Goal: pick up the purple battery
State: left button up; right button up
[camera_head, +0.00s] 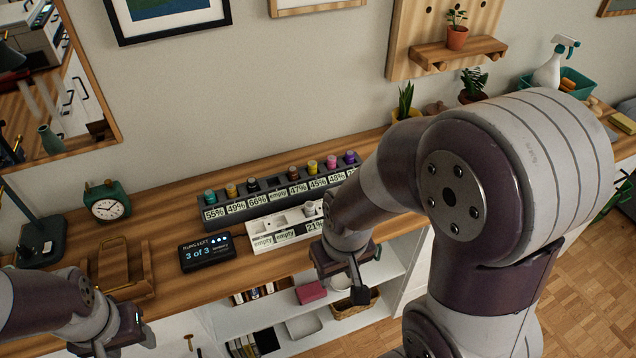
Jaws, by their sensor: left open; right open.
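The purple battery (350,158) stands upright in the dark rack (238,217) on the wooden desk, at the rack's right end. Its label is partly hidden by my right arm. Several other batteries stand in the same rack, among them a pink one (331,162) just left of it and a yellow one (312,166). My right gripper (357,288) is open and empty, in front of the desk edge, below and apart from the purple battery. My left gripper (122,344) is open at the bottom left, far from the rack.
A white rack (262,246) with labels reading empty and 21% sits in front of the dark rack. A wooden tray (120,275), a clock (106,204) and a lamp base (42,240) stand left. Shelves lie below.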

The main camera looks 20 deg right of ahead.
aim_at(350, 154)
jog(key=z, duration=0.95)
